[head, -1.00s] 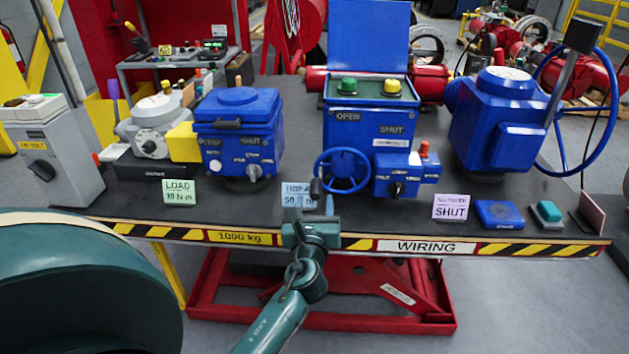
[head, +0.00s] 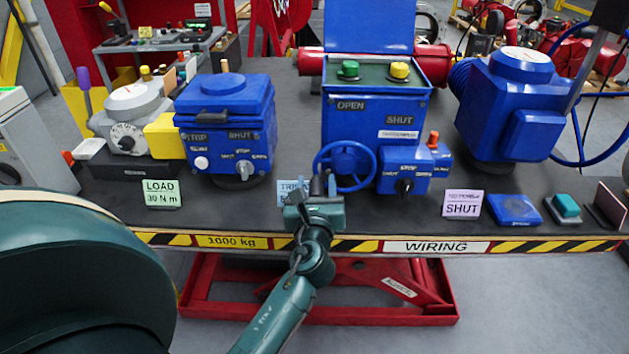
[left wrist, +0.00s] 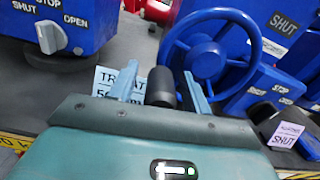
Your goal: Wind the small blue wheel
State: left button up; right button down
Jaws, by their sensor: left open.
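The small blue wheel (head: 346,167) stands upright on the bench, mounted on the left side of a blue actuator box (head: 404,175). It also shows large in the left wrist view (left wrist: 208,57). A dark crank handle (left wrist: 161,88) sticks out toward me at the wheel's lower left. My left gripper (head: 322,184) is at the wheel's lower left edge, its fingers pointing away from me. In the left wrist view the left gripper (left wrist: 163,82) is open, with the handle between its fingers; I cannot tell whether they touch it. My right gripper is not in view.
A larger blue unit (head: 374,112) with green and yellow buttons stands behind the wheel. Another blue unit (head: 226,130) stands left. A light blue card (head: 290,192), partly hidden, stands beside my gripper. The striped bench edge (head: 430,246) runs in front.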

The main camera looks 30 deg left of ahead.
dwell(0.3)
pick_arm(q)
grip_shut()
dwell(0.4)
